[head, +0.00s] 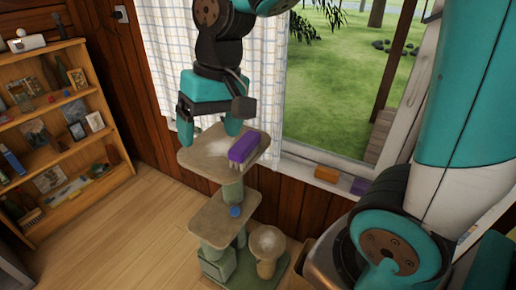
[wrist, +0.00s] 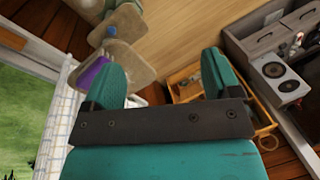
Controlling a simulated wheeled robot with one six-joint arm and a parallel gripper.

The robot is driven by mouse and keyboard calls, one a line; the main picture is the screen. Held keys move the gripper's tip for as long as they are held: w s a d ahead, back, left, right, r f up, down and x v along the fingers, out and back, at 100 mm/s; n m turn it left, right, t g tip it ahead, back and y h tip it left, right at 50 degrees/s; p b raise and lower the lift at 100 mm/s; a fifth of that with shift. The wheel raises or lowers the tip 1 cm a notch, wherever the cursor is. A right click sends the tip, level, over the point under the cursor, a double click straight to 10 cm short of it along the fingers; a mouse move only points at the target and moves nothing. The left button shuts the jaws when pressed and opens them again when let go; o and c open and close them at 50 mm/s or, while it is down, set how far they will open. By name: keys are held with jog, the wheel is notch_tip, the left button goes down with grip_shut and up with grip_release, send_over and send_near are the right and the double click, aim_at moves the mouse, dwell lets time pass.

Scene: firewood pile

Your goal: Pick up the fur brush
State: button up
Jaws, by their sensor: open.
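The fur brush is a purple block with pale bristles (head: 243,148). It lies on the top platform of a beige cat tree (head: 204,160), near the platform's right edge. In the wrist view the purple brush (wrist: 92,74) shows left of the left fingertip, partly hidden by it. My gripper (head: 208,130) has teal fingers and hangs over the top platform, above and to the left of the brush. In the wrist view its two fingers (wrist: 164,72) stand wide apart with nothing between them. The gripper is not touching the brush.
A wooden shelf (head: 62,130) with small items stands on the left. A curtain (head: 165,60) and a window are behind the cat tree. An orange block (head: 327,174) and a purple block (head: 360,187) sit on the window sill. The wooden floor (head: 140,235) at front left is clear.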

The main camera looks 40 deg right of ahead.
jog(key=w+d+f+m+h, duration=0.2)
jog(key=w+d+f+m, duration=0.1)
jog(key=w+d+m, duration=0.55)
jog(key=m+b, duration=0.1)
jog(key=m, duration=0.3)
send_over(244, 142)
notch_tip(244, 142, down, 3)
jog(key=shift+m+g+h, duration=0.25)
jog(key=shift+g+h, duration=0.05)
notch_tip(244, 142, down, 11)
jog(key=shift+f, duration=0.15)
jog(key=shift+w+d+f+p, duration=0.1)
jog(key=shift+f+p, duration=0.1)
jog(key=shift+f, duration=0.8)
jog(key=shift+s+d+f+p, duration=0.1)
jog(key=shift+f+p, duration=0.05)
jog(key=shift+f, duration=0.9)
jog(key=shift+w+d+f+p, duration=0.1)
jog(key=shift+f+p, duration=0.1)
jog(key=shift+f, duration=0.8)
jog(key=c, duration=1.1)
